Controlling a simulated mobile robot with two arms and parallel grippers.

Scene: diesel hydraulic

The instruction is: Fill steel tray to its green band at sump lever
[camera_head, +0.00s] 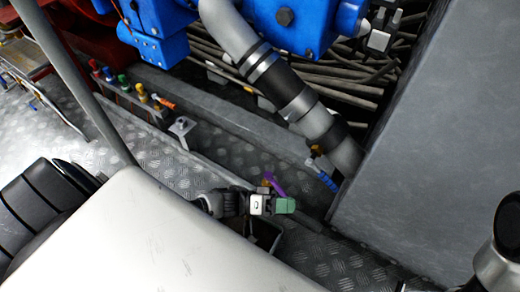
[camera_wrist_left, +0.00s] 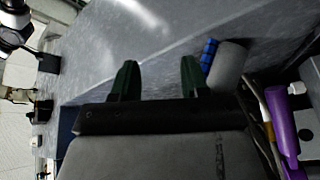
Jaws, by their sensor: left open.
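My left gripper (camera_head: 284,205) is in the lower middle of the head view, with green fingers. In the left wrist view its two dark green fingers (camera_wrist_left: 158,80) stand apart with nothing between them. A purple lever (camera_head: 271,181) is just behind the gripper in the head view. A purple handle (camera_wrist_left: 283,120) shows at the right of the left wrist view. A blue ribbed grip (camera_head: 328,181) is to the right, and a blue ribbed piece (camera_wrist_left: 208,55) shows beyond the fingers.
A large grey panel (camera_head: 430,130) stands on the right. A thick grey pipe (camera_head: 285,85) comes down from blue machinery (camera_head: 160,20). A row of coloured knobs (camera_head: 122,82) is at the upper left. The patterned metal floor (camera_head: 245,155) is partly bare.

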